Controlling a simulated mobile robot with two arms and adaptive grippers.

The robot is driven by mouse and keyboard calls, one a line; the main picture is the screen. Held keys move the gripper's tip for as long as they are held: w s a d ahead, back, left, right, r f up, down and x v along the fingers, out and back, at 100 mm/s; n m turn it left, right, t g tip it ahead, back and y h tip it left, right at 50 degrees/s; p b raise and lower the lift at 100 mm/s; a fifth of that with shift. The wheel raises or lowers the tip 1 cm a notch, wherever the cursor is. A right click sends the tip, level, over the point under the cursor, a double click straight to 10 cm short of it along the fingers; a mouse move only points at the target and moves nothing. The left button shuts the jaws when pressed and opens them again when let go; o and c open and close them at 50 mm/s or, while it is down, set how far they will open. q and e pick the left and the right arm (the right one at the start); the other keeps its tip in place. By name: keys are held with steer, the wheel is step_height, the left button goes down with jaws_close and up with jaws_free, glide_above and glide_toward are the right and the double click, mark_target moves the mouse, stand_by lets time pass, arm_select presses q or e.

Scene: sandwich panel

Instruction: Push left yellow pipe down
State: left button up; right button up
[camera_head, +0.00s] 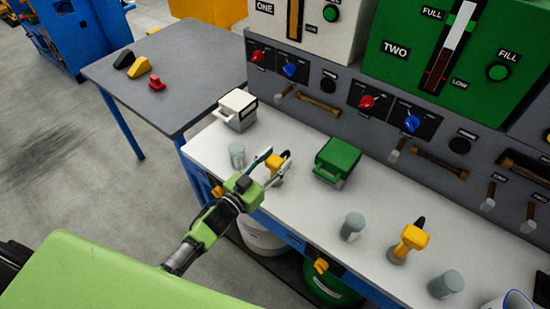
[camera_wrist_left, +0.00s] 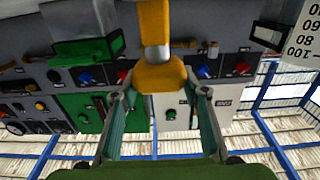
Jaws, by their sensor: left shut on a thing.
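The left yellow pipe (camera_head: 279,161) stands on the white counter (camera_head: 322,205), between the white box and the green box. It shows large in the left wrist view (camera_wrist_left: 160,76), with a grey collar across it. My left gripper (camera_head: 271,166) is shut on this pipe, with one finger on each side of it; they partly hide it in the head view. The gripper also shows in the left wrist view (camera_wrist_left: 160,92). A second yellow pipe (camera_head: 413,238) with a dark tip stands upright farther right. My right gripper is not in view.
A grey cylinder (camera_head: 237,155) stands just left of my left gripper. The white box (camera_head: 236,108) and the green box (camera_head: 338,159) stand behind. More grey cylinders (camera_head: 352,226) stand to the right. A grey panel with knobs and levers (camera_head: 330,98) closes the back.

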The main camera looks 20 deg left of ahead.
mark_target(273, 174)
arm_select(q)
step_height(273, 174, down, 6)
steer(key=shift+r+b, duration=0.2)
steer(key=shift+b, duration=1.05)
steer(key=shift+s+r, duration=0.1)
steer(key=shift+s, duration=0.05)
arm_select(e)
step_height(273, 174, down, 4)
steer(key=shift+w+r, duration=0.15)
arm_select(q)
steer(key=o, duration=1.6)
steer(key=shift+r, duration=0.1)
steer(key=v, duration=1.1)
steer(key=shift+s+a+r, duration=0.1)
steer(key=shift+s+a, duration=0.1)
steer(key=shift+s, duration=0.2)
